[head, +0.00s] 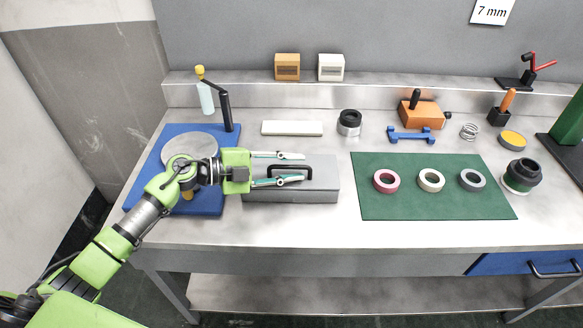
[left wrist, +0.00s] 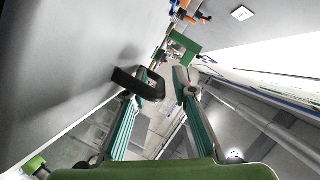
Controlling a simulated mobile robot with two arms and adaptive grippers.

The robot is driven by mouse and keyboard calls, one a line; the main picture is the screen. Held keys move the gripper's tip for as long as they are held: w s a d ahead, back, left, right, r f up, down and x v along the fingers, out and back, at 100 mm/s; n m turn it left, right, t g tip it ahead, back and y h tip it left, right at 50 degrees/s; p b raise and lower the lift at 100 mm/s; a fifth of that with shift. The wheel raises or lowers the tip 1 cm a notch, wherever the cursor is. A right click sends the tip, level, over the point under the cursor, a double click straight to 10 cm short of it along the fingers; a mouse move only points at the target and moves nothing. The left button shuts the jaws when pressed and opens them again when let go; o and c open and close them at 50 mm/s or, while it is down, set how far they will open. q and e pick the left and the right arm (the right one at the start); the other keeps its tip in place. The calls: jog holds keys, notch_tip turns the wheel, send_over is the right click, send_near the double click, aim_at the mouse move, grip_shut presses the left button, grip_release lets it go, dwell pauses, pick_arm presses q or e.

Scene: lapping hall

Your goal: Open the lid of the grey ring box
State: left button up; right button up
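The grey ring box (head: 325,187) stands on the bench with its lid down and a black handle (head: 290,168) on top. The handle also shows in the left wrist view (left wrist: 138,84), standing out from the grey lid. My left gripper (head: 303,167) reaches in from the left over the box. Its two teal fingers are spread apart, one toward the back edge and one toward the front of the handle. In the left wrist view the gripper (left wrist: 168,78) is open, with the handle close to the left finger. I cannot tell whether they touch. My right gripper is out of view.
A blue mat (head: 140,193) with a round plate (head: 190,146) lies left of the box, under my left arm. A pale bar (head: 291,128) lies behind the box. A green mat (head: 400,205) with three rings is to the right. The bench front is clear.

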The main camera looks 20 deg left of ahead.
pick_arm(q)
jog(key=shift+c, duration=0.4)
grip_shut()
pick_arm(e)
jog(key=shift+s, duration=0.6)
